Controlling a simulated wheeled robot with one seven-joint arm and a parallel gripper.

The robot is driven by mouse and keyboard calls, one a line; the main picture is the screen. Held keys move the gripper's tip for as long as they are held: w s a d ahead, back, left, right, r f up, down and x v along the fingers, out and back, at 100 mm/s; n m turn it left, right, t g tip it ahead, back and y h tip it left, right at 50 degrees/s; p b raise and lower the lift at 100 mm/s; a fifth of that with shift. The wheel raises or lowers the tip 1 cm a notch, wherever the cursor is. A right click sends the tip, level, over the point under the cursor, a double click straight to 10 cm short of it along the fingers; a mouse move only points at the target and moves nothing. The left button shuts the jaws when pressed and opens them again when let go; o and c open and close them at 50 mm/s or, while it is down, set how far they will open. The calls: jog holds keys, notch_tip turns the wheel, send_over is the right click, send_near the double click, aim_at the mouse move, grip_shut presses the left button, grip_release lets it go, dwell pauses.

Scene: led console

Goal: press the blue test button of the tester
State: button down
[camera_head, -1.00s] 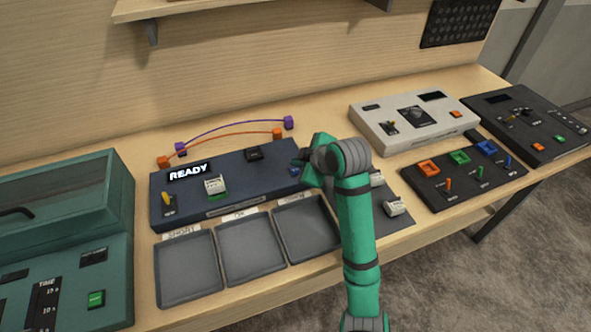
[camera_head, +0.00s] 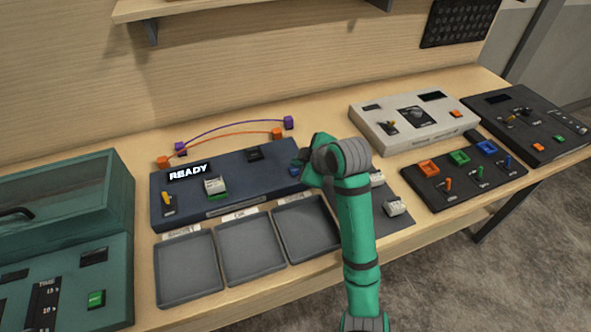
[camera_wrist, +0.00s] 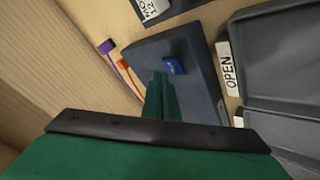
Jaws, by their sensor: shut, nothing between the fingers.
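The tester (camera_head: 232,191) is a dark blue box on the bench, and its display (camera_head: 190,171) reads READY. A white and green module (camera_head: 215,187) sits in its socket. The blue test button (camera_wrist: 174,66) shows in the wrist view on the tester's top; in the head view it is a small blue patch (camera_head: 295,171) at the right end. My gripper (camera_wrist: 159,76) is shut and empty, with its green fingertips just beside the button in the picture. I cannot tell the height gap or whether they touch. My wrist hides part of the tester's right end.
Three grey trays (camera_head: 187,302) lie in front of the tester. Orange and purple leads (camera_head: 232,134) arc behind it. White modules (camera_head: 395,207) lie on a dark mat to the right. A green cabinet (camera_head: 62,250) stands left, and other consoles (camera_head: 412,120) stand right.

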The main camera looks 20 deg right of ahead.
aim_at(298, 173)
jog(key=shift+f, duration=0.1)
jog(key=shift+f, duration=0.3)
jog(key=shift+f, duration=0.45)
dwell(1.1)
jog(key=shift+r, duration=0.85)
jog(key=shift+r, duration=0.1)
jog(key=shift+r, duration=1.6)
jog(key=shift+s+r, duration=0.1)
jog(key=shift+r, duration=0.7)
